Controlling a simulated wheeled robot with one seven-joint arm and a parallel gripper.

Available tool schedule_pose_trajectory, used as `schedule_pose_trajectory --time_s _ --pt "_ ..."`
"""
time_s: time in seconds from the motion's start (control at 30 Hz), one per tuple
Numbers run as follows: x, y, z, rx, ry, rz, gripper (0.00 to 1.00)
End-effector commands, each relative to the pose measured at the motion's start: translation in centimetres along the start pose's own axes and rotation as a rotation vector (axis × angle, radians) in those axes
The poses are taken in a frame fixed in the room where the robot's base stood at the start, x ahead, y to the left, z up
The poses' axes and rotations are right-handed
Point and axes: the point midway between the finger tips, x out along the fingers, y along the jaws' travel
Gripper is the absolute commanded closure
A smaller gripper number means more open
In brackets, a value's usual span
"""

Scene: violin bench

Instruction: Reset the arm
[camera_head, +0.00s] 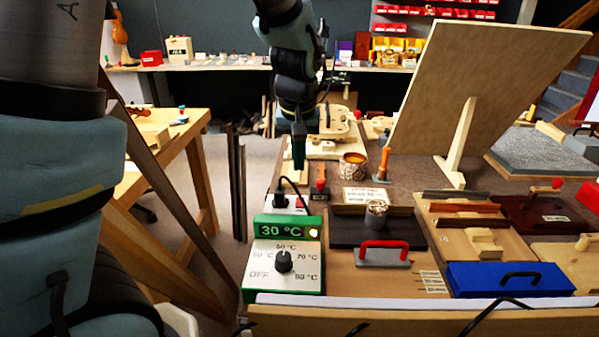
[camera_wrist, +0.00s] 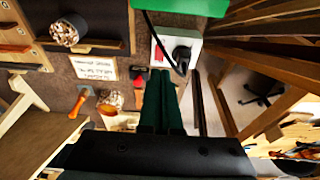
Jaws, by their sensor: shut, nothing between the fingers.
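My gripper (camera_head: 298,152) hangs pointing down over the left part of the bench (camera_head: 400,169), at the end of my blue-grey and black arm. In the wrist view its dark green fingers (camera_wrist: 162,98) lie side by side, shut with nothing between them. In that view they point toward a white switch box with a black plug and cable (camera_wrist: 180,52). I cannot tell how high the fingertips are above the bench.
A green temperature controller (camera_head: 284,262) reading 30 °C stands at the bench's front left. A pot (camera_head: 352,165), an orange-handled brush (camera_head: 383,162) and a label card (camera_head: 367,196) are right of the gripper. A large leaning board (camera_head: 480,80) rises behind. A blue box (camera_head: 510,280) sits front right.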

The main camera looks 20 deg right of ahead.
Motion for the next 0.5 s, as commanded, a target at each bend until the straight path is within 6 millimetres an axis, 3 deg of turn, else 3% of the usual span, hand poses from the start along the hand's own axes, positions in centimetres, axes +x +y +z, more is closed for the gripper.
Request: schedule_pose_trajectory --time_s 0.17,0.5 --pt "-1.04 -0.02 0.27 0.000 0.000 0.000 1.00" --pt "-1.12 -0.03 0.31 0.000 -0.001 -0.001 1.00"
